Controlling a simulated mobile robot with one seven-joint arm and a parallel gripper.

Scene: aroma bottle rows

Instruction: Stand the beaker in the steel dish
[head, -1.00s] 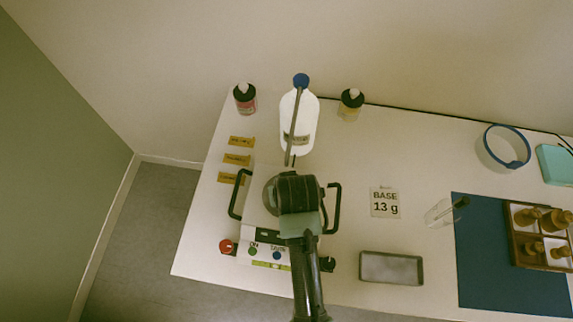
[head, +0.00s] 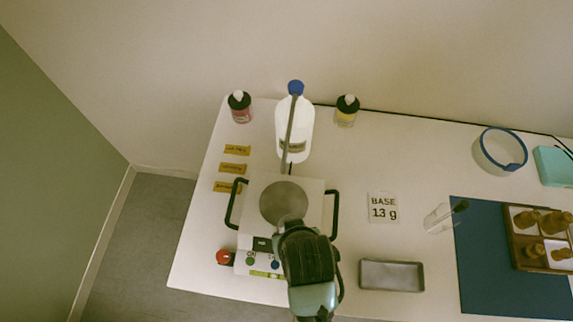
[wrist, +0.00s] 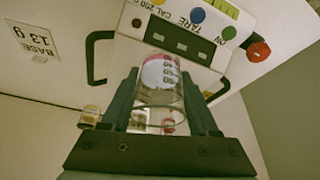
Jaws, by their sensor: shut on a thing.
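In the head view my gripper (head: 287,232) is at the front of the balance, and my arm hides the beaker there. The steel dish (head: 391,275) looks to be the shallow grey rectangular tray at the table's front edge, right of my gripper and apart from it. It looks empty.
The balance (head: 255,228) has a round pan (head: 282,200) and black side handles. A white bottle (head: 294,130) stands behind it. A clear vessel with a stick (head: 438,217) stands near the blue mat (head: 490,265). A "BASE 13 g" card (head: 384,207) lies between.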

